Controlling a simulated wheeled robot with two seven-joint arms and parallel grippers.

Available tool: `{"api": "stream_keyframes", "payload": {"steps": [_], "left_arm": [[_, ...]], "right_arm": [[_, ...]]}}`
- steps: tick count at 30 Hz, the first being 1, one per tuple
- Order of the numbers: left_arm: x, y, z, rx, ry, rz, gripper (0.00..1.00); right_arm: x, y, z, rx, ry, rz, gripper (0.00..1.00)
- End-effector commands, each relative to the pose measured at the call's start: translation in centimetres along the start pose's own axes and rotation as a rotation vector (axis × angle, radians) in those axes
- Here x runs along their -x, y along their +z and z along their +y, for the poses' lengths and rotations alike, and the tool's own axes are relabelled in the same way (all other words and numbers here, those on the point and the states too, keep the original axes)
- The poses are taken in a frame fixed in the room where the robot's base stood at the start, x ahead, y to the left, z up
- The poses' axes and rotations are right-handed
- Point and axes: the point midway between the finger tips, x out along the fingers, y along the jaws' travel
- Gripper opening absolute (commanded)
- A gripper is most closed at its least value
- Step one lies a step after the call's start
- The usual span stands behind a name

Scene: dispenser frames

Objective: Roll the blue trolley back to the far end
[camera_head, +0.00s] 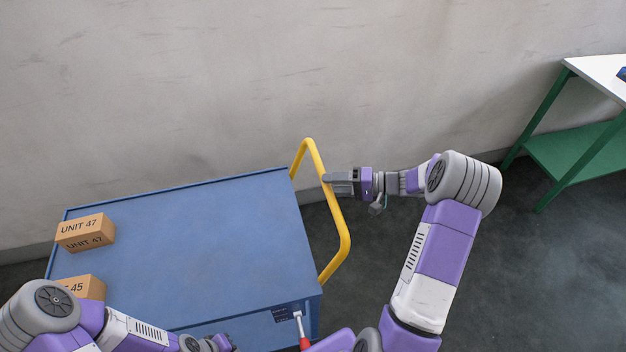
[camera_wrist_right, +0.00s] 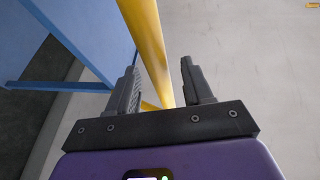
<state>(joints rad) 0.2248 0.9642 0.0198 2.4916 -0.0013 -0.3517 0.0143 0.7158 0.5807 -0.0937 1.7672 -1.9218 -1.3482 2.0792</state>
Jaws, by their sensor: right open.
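The blue trolley (camera_head: 205,245) stands along the wall at the left, with a flat top and a yellow tubular push handle (camera_head: 338,222) at its right end. My right gripper (camera_head: 328,180) is at the upper part of this handle. In the right wrist view, the open fingers (camera_wrist_right: 160,86) stand on either side of the yellow bar (camera_wrist_right: 146,40), with gaps showing beside it. The trolley's blue side (camera_wrist_right: 75,30) shows behind. My left arm reaches in at the bottom left, but its fingers do not show.
Cardboard boxes (camera_head: 85,232) sit on the trolley's left end. A lever with a white shaft and red grip (camera_head: 305,343) is at its near right corner. A green-legged table (camera_head: 578,150) stands at the far right. Dark floor (camera_head: 530,270) is clear between.

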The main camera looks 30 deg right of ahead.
Motion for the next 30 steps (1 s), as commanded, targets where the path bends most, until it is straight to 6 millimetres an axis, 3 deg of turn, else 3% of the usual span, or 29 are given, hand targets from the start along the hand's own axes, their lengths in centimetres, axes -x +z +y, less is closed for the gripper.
{"api": "stream_keyframes", "payload": {"steps": [3, 9, 20, 30], "left_arm": [[-0.5, 0.0, -0.2, 0.000, 0.000, 0.000, 0.00], [-0.8, -0.1, -0.3, 0.000, 0.000, 0.001, 0.00], [-0.9, -0.1, -0.3, 0.000, 0.000, 0.001, 0.00], [-0.9, -0.1, -0.3, 0.000, 0.000, 0.001, 0.00]], "right_arm": [[-2.2, 0.1, 0.1, -0.001, -0.002, -0.003, 0.51], [-4.5, 0.1, 0.1, 0.000, -0.001, -0.002, 0.51], [-5.0, 0.0, 0.0, 0.000, 0.000, 0.000, 0.51], [-5.0, 0.0, -0.1, 0.001, -0.002, 0.000, 0.00]]}}
